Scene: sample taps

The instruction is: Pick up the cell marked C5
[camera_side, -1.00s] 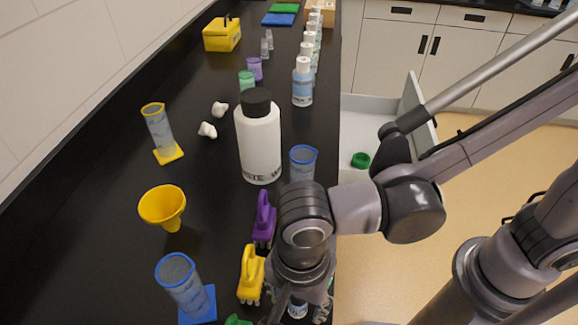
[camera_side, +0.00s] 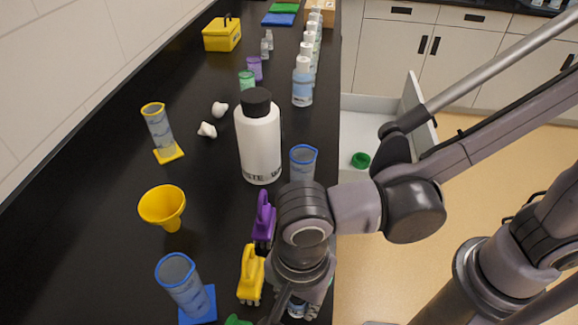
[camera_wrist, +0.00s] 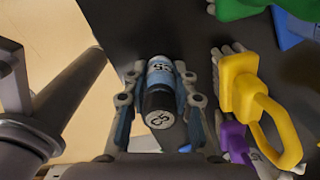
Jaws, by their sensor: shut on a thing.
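I cannot tell whether the cell touches the bench.
A yellow handled piece (camera_side: 250,273) and a purple one (camera_side: 264,218) stand close left of my gripper. A blue-rimmed cylinder (camera_side: 186,284) is further left. A white bottle (camera_side: 259,142) and another blue-rimmed cylinder (camera_side: 303,163) stand behind. An open drawer (camera_side: 375,118) is to the right.

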